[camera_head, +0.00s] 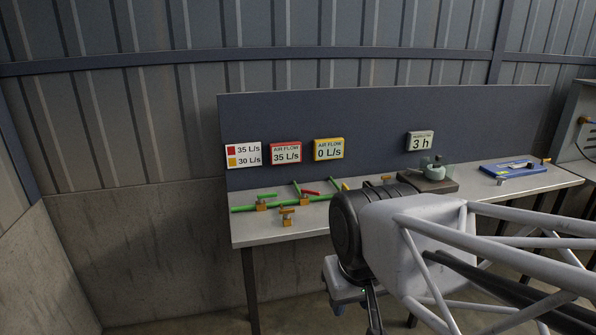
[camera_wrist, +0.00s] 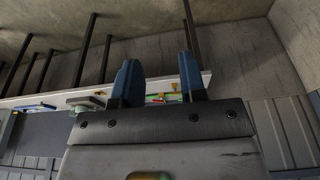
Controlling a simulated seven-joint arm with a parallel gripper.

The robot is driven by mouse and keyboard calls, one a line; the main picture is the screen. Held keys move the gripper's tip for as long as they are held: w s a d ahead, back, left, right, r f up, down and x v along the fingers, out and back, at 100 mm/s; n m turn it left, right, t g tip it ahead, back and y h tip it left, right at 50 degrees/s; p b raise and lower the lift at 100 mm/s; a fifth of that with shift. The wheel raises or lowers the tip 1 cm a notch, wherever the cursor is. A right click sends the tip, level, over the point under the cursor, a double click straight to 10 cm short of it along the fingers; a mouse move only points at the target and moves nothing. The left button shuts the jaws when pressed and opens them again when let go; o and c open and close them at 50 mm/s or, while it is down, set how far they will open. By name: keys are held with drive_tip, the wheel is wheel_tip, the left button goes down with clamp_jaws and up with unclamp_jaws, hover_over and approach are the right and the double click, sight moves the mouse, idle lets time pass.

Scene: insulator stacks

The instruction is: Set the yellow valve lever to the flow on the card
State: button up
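The card (camera_head: 243,155) on the back panel pairs red with 35 L/s and yellow with 30 L/s. The red-framed display (camera_head: 286,152) reads 35 L/s and the yellow-framed display (camera_head: 329,149) reads 0 L/s. A green pipe (camera_head: 285,202) with valves runs along the bench, with a red lever (camera_head: 310,192) on it. The yellow lever (camera_head: 345,185) shows only in part, beside my arm, which hides the pipe's right end. My gripper (camera_wrist: 160,78) is open and empty, its blue fingers apart in the wrist view, away from the valves.
The grey bench (camera_head: 262,233) stands against a dark panel. A small brass-coloured valve piece (camera_head: 287,216) stands before the pipe. To the right are a grey-green device (camera_head: 434,170) on a dark base, a 3 h display (camera_head: 420,141) and a blue tray (camera_head: 513,168).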

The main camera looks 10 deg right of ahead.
drive_tip(key=w+d+r, duration=0.2)
drive_tip(key=w+r, duration=0.1)
drive_tip(key=w, duration=0.6)
drive_tip(key=w+d+r, duration=0.2)
drive_tip(key=w+r, duration=0.1)
drive_tip(key=w, duration=0.6)
drive_tip(key=g, duration=0.3)
hover_over(348, 188)
drive_tip(key=shift+f, duration=9.35)
drive_tip(key=shift+f, duration=0.15)
drive_tip(key=shift+f, duration=3.75)
clamp_jaws()
